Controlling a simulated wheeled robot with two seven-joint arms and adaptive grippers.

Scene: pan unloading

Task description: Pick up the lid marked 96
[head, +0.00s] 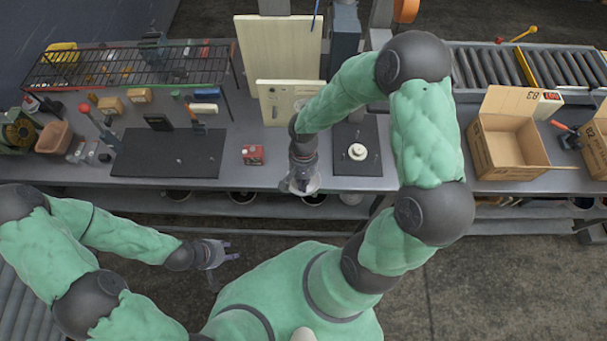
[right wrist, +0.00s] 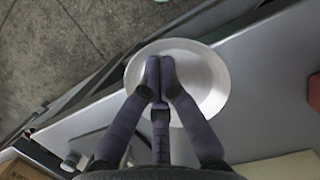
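A round silvery metal lid (right wrist: 203,92) fills the middle of the right wrist view, reaching over the table's edge. No number is readable on it. It also shows in the head view (head: 313,185), at the table's front edge. My right gripper (right wrist: 160,66) is over it with its fingertips together near its middle; it appears shut on the lid, though the grip point is hidden. A small pale round thing (head: 357,151) stands on the right black mat (head: 358,169). My left gripper (head: 232,250) is open and empty, in front of the table.
A red box (head: 252,155) stands left of my right gripper. A larger black mat (head: 150,165) lies left of it. A wire rack (head: 125,68) stands at the back left. An open cardboard box (head: 508,140) is right, before a roller conveyor (head: 495,68).

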